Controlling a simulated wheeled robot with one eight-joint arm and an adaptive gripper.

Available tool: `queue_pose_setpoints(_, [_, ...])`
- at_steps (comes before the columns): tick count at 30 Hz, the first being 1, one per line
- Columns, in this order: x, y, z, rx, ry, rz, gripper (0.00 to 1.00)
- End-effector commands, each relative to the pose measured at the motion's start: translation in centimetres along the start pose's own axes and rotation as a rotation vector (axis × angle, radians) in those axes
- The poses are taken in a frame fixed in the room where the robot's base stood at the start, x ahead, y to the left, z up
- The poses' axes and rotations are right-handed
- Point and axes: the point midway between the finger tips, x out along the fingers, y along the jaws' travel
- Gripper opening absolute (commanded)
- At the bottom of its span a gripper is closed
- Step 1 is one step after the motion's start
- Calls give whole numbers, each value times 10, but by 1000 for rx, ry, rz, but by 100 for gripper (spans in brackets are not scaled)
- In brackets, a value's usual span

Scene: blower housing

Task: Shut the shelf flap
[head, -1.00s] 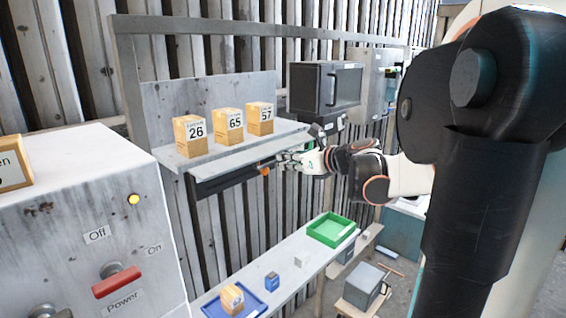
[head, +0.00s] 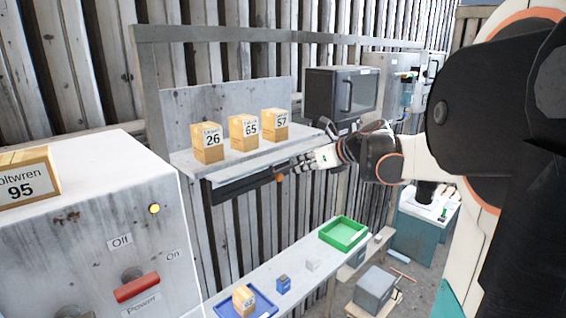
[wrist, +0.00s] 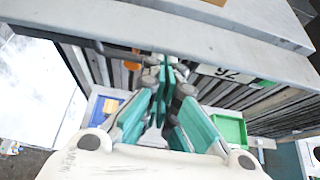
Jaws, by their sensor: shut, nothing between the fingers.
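The shelf (head: 228,160) is a grey board with three numbered boxes on it. Below its front edge is the flap (head: 238,190), a long dark panel under a pale strip, with an orange tab (head: 281,178) near its right end. I cannot tell its exact angle. My gripper (head: 297,164) is shut and empty at the flap's right end, just right of the tab. In the wrist view my teal fingers (wrist: 165,72) are together, their tips just below a grey slab's edge; the orange tab (wrist: 132,65) is left of them. Contact cannot be told.
A dark oven-like box (head: 340,92) stands right of the shelf. A lower bench holds a green tray (head: 344,233), a blue tray (head: 232,312) and small blocks. A grey power cabinet (head: 90,235) stands at the left front. Open space lies between shelf and bench.

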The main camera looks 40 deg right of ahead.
Motion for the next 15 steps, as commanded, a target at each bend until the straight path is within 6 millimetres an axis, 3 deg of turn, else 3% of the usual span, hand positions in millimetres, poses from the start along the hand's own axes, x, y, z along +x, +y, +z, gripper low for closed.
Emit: queue_pose_setpoints(15, [-16,0,47,-3,472,2,0])
